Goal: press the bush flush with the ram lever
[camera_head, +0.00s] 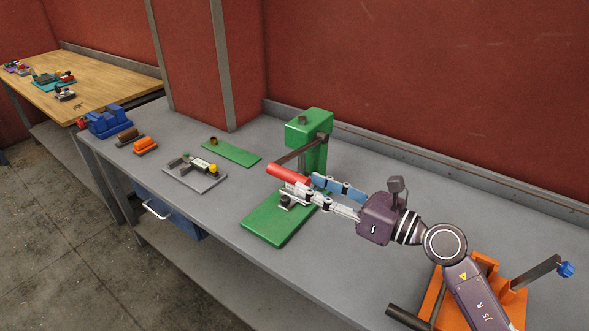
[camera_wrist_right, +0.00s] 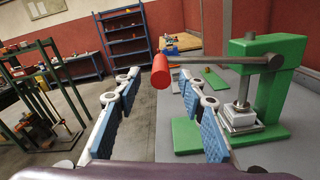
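The green press (camera_head: 309,130) stands on the bench, and its ram lever (camera_head: 300,150) slopes down toward the left to a red handle (camera_head: 288,174). In the right wrist view the red handle (camera_wrist_right: 160,72) lies ahead, between the directions of the two fingers. My right gripper (camera_head: 300,187) is open, its fingers pointing at the handle; I see no clear contact. Under the ram (camera_wrist_right: 243,90) a pale metal block (camera_wrist_right: 240,118) sits on the press base. A small dark round part (camera_head: 285,203) shows there, perhaps the bush; its seating is hard to tell. My left gripper is out of view.
A green mat (camera_head: 232,152) with a small brown part and a grey tray (camera_head: 195,180) lie left of the press. Blue (camera_head: 108,122) and orange (camera_head: 145,146) holders stand farther left. An orange fixture (camera_head: 432,296) is at the front right.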

